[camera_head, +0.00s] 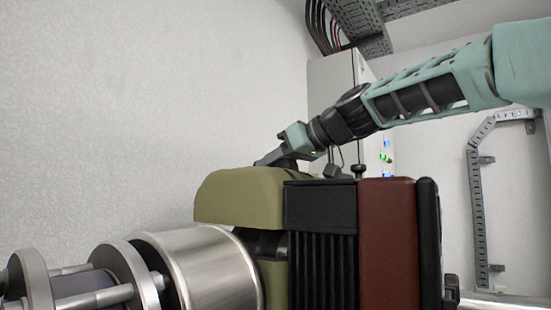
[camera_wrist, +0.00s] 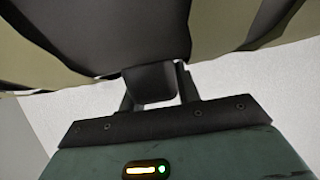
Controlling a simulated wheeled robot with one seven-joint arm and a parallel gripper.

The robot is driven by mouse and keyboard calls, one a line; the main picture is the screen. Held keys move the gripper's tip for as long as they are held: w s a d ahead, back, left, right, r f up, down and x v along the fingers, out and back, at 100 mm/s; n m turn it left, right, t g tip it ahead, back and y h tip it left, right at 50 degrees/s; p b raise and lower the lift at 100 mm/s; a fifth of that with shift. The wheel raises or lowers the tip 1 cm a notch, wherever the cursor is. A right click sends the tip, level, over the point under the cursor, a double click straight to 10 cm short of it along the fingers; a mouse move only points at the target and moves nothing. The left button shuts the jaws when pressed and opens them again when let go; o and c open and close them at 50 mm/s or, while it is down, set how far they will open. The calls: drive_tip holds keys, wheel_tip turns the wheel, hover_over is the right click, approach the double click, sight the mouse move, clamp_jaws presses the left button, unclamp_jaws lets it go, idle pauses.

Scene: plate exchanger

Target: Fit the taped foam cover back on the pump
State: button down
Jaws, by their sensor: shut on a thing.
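The olive foam cover (camera_head: 238,195) is above the right end of a shiny steel cylinder (camera_head: 205,268), left of a black ribbed body (camera_head: 320,220). A dark gap shows under its right part, with more olive surface (camera_head: 273,283) below. I cannot tell whether the cover is seated. My gripper (camera_head: 283,161) is at the cover's top. In the wrist view, the gripper (camera_wrist: 157,88) is shut on a dark grey tab (camera_wrist: 150,82) at the cover's edge. The olive cover (camera_wrist: 35,62) with broad dark bands fills the top there. The cover's underside is hidden.
A dark red block (camera_head: 388,240) and a black end plate (camera_head: 429,240) stand to the right of the ribbed body. A small black knob (camera_head: 358,171) sticks up near my gripper. A grey cabinet (camera_head: 333,85) stands behind. The space at upper left is clear.

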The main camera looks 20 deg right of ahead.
drive_tip(key=shift+w+r+p, duration=0.15)
drive_tip(key=shift+r+p, duration=1.3)
drive_tip(key=shift+r, duration=0.9)
drive_tip(key=shift+f+b, duration=0.3)
drive_tip(key=shift+b, duration=0.05)
drive_tip(key=shift+f+b, duration=0.35)
drive_tip(key=shift+b, duration=0.05)
drive_tip(key=shift+f, duration=0.1)
drive_tip(key=shift+f+b, duration=0.35)
drive_tip(key=shift+b, duration=0.2)
drive_tip(key=shift+d+f+b, duration=0.1)
drive_tip(key=shift+f+b, duration=1.2)
drive_tip(key=shift+b, duration=0.3)
drive_tip(key=shift+r, duration=0.15)
drive_tip(key=shift+r+p, duration=2.85)
drive_tip(key=shift+r, duration=0.95)
drive_tip(key=shift+r, duration=0.1)
